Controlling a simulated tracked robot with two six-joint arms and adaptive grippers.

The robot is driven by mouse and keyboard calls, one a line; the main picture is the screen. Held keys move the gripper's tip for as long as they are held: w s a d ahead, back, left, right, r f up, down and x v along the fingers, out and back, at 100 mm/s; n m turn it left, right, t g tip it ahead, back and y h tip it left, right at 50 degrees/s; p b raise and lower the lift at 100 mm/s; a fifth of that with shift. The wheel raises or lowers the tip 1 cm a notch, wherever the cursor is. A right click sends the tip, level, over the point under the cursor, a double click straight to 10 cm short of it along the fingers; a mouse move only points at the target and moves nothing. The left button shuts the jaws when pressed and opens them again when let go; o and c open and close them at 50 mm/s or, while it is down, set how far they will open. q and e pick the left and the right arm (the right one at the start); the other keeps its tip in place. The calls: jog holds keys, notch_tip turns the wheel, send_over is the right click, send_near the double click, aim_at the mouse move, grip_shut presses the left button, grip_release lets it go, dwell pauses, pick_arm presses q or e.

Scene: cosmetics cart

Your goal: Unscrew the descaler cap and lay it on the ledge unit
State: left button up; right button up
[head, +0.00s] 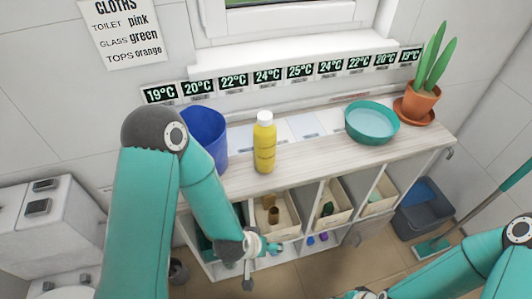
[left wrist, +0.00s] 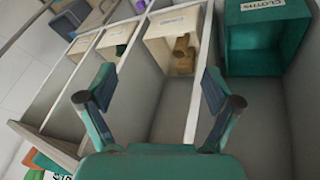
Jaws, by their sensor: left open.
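The descaler looks to be the yellow bottle (head: 264,150) standing upright on the ledge unit (head: 305,165), left of its middle. Its white cap (head: 265,117) sits on top of the bottle. My left gripper (head: 262,262) is low in front of the unit's shelves, below and apart from the bottle. In the left wrist view my left gripper (left wrist: 157,90) has its fingers wide apart with nothing between them, facing the cubbies. The bottle is not in that view. My right arm comes in at the lower right, and its gripper end is mostly cut off by the bottom edge.
A blue bucket (head: 206,137) stands left of the bottle, partly behind my left arm. A teal basin (head: 372,122) and a potted plant (head: 418,102) stand to the right. The ledge top between bottle and basin is fairly clear. A teal cloths box (left wrist: 266,35) sits in a cubby.

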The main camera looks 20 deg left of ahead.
aim_at(266, 148)
pick_arm(q)
jog(key=w+d+r+t+y+b, duration=0.2)
jog(key=w+r+t+b, duration=0.3)
jog(key=w+r, duration=0.15)
jog(key=s+r+n+t+y+b, duration=0.35)
jog(key=r+t+y, duration=0.4)
jog(key=r, duration=1.15)
jog(key=shift+m+g, duration=0.35)
jog(key=shift+g, duration=0.1)
jog(key=x, duration=0.3)
jog(key=p+x, duration=0.1)
jog(key=x, duration=0.3)
jog(key=p+x, duration=0.1)
jog(key=x, duration=0.2)
jog(key=shift+w+a+f, duration=0.2)
jog(key=shift+a+f, duration=0.1)
jog(key=shift+a, duration=0.25)
jog(key=shift+p+x, duration=0.8)
jog(key=shift+x, duration=1.85)
jog(key=shift+d+f, duration=0.1)
jog(key=shift+d, duration=0.1)
pick_arm(e)
notch_tip(266, 148, down, 7)
pick_arm(q)
jog(key=c, duration=1.6)
pick_arm(e)
jog(key=shift+d, duration=0.1)
